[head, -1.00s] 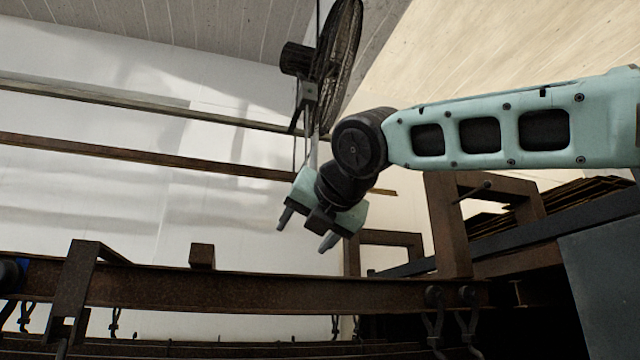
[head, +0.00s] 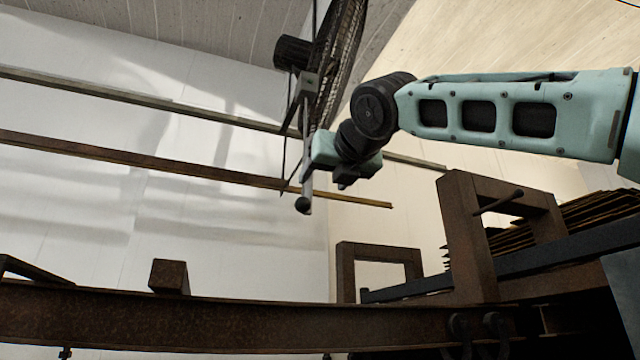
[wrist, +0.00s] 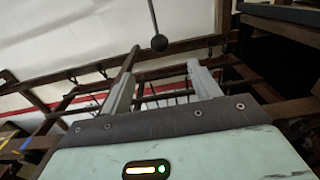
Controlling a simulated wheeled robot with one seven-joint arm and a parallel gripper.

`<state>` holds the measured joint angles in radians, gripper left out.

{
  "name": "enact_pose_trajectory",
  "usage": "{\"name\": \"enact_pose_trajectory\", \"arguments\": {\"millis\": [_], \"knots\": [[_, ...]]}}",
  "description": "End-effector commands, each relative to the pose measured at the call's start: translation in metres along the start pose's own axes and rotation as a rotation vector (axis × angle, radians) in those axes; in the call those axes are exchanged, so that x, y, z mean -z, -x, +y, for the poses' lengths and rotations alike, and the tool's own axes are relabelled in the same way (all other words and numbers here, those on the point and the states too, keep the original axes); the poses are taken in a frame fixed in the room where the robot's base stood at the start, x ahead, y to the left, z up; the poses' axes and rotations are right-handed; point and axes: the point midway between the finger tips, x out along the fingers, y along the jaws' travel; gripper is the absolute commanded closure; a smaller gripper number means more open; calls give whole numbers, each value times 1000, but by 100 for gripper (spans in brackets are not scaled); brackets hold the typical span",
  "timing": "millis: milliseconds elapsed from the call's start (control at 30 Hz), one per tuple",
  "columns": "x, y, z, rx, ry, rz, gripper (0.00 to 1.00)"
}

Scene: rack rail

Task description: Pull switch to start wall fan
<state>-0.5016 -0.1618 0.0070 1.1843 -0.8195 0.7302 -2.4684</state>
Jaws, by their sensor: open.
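The dark wall fan (head: 338,50) is at the top of the head view, on a thin upright pole with a grey box (head: 307,84). A dark ball (wrist: 159,43) on a thin cord hangs between the fingertip lines in the wrist view, just past the tips. It seems to be the small dark knob (head: 303,204) by my gripper in the head view. My gripper (wrist: 165,58) is open, with a finger on each side below the ball, and nothing is held. In the head view one finger is mostly hidden, and I cannot tell whether the ball touches anything.
Long rails (head: 150,160) run along the white wall behind. A rusty beam (head: 250,315) with an upright block (head: 170,276) crosses the front. Rusty frames (head: 465,230) and stacked sheets (head: 590,218) stand at the right. The air left of my gripper looks clear.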

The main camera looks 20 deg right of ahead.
Motion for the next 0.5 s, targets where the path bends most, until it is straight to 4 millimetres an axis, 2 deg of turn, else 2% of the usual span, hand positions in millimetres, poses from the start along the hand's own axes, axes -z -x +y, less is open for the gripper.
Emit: {"name": "enact_pose_trajectory", "arguments": {"millis": [167, 500], "knots": [[-1, -15, 0, 0, -1, 1, 38], [-2, -67, 0, 1, 0, 2, 38]]}}
